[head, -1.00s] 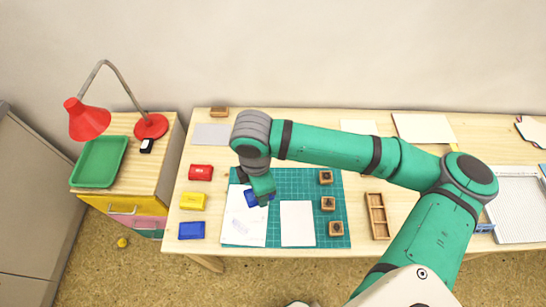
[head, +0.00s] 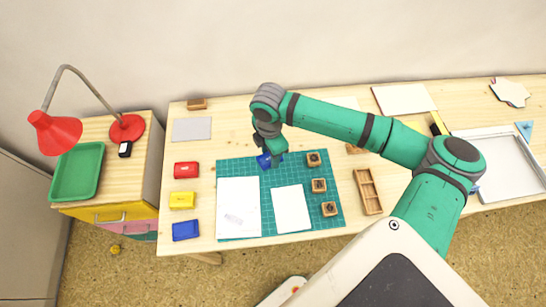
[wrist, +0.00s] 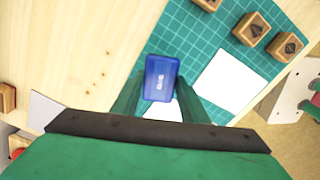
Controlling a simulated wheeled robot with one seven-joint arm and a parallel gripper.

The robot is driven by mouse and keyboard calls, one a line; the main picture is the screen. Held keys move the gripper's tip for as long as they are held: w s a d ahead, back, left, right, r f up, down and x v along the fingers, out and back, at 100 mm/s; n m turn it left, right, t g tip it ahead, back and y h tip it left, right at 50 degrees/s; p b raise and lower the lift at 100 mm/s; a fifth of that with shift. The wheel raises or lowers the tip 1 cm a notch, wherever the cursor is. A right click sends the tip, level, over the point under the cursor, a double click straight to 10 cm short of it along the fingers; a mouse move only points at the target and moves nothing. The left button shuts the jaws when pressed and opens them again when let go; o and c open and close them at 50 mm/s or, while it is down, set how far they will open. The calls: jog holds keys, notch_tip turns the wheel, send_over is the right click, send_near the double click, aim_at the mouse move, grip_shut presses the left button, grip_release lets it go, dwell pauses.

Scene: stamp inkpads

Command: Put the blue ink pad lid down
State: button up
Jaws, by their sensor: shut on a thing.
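My gripper (head: 268,156) is shut on the blue ink pad lid (head: 264,161) and holds it over the back edge of the green cutting mat (head: 230,170). In the wrist view the lid (wrist: 161,78) sits between the two fingers, with its lettered face towards the camera. The height of the lid above the table is hard to tell. The blue ink pad (head: 186,230) lies on the table left of the mat, at the front of a row. Whether it is uncovered is too small to tell.
A yellow pad (head: 182,200) and a red pad (head: 186,170) stand behind the blue one. White papers (head: 238,207) and wooden stamps (head: 319,185) lie on the mat. A wooden tray (head: 368,191) stands right. Bare table shows behind the mat, with a grey sheet (head: 192,129) at left.

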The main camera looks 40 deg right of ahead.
jog(key=shift+w+d+f, duration=0.1)
jog(key=shift+d+f, duration=0.45)
jog(key=shift+f, duration=0.15)
jog(key=f, duration=0.3)
jog(key=shift+w+d+f, duration=0.15)
jog(key=shift+d+f, duration=0.05)
jog(key=shift+f, duration=0.1)
jog(key=shift+s+d, duration=0.1)
jog(key=shift+s, duration=0.1)
jog(key=shift+f, duration=0.1)
jog(key=o, duration=1)
jog(key=shift+o, duration=0.2)
jog(key=shift+w, duration=0.1)
